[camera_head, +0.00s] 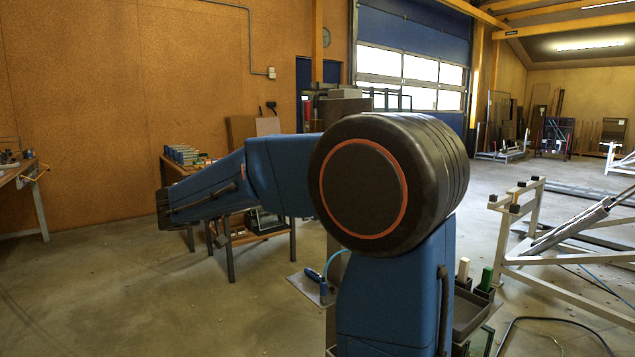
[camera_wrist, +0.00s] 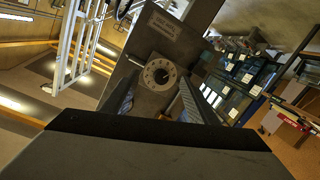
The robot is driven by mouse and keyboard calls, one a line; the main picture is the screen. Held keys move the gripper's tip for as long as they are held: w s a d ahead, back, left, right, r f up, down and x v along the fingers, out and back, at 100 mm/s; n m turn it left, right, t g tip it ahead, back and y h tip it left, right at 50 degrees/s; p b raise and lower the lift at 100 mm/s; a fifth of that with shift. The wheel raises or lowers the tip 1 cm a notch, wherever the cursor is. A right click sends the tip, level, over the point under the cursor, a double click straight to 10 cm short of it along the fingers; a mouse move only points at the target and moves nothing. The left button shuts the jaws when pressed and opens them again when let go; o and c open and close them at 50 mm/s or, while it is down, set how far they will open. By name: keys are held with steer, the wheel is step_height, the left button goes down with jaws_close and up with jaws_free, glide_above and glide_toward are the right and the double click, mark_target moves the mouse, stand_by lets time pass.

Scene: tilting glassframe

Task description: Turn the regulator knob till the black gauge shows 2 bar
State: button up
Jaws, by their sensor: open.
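In the wrist view, my gripper (camera_wrist: 160,80) is open, with its two dark fingers apart and nothing held between them. Beyond the fingertips, between them in the picture, is a small round pale dial-like part (camera_wrist: 160,74) with dark marks around its face, on a grey-brown panel (camera_wrist: 188,45). I cannot tell whether it is a gauge or the regulator knob, nor read a value on it. A pale label (camera_wrist: 165,22) with unreadable text is on the panel above it. I cannot make out a black gauge for sure. In the head view my own arm fills the middle and hides what lies behind.
In the wrist view, a rack with blue boxes (camera_wrist: 235,85) is at right and a white frame (camera_wrist: 82,40) at upper left. In the head view, a workbench (camera_head: 20,172) is at left and a metal trestle (camera_head: 530,235) at right. The left floor is clear.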

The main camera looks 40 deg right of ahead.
steer(key=w+d+r+m+h, duration=0.1)
steer(key=w+d+r, duration=0.1)
steer(key=d, duration=1.4)
steer(key=shift+w+d, duration=0.2)
steer(key=shift+w, duration=0.35)
steer(key=shift+c, duration=0.7)
steer(key=c, duration=0.9)
